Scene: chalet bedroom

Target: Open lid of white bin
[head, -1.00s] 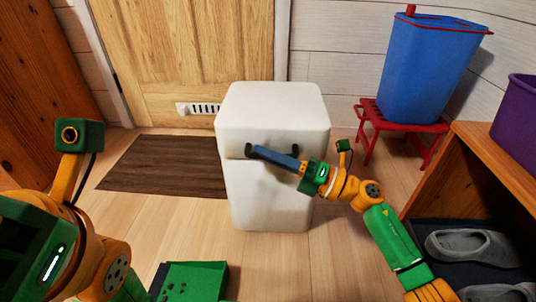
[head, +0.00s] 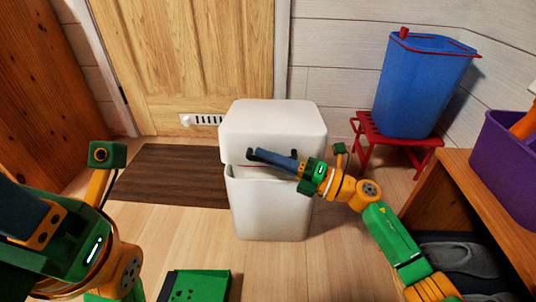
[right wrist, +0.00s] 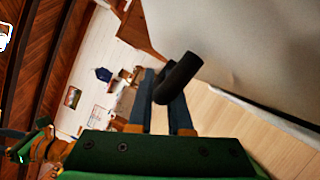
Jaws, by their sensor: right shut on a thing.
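The white bin (head: 268,210) stands on the wood floor in the middle of the head view. A dark handle (head: 294,153) is on the lid's front. My right gripper (head: 266,158) reaches in from the right and is shut on the handle. In the right wrist view the black handle (right wrist: 178,78) sits between the blue fingers. My left gripper (head: 22,208) is at the left edge, away from the bin, and its fingertips are not clearly visible.
A blue bin (head: 425,85) stands on a red stool (head: 400,135) at the right. A wooden shelf (head: 460,215) with grey slippers (head: 460,258) and a purple container (head: 512,160) is at the far right. A dark mat (head: 165,175) lies left, before a wooden door (head: 190,55).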

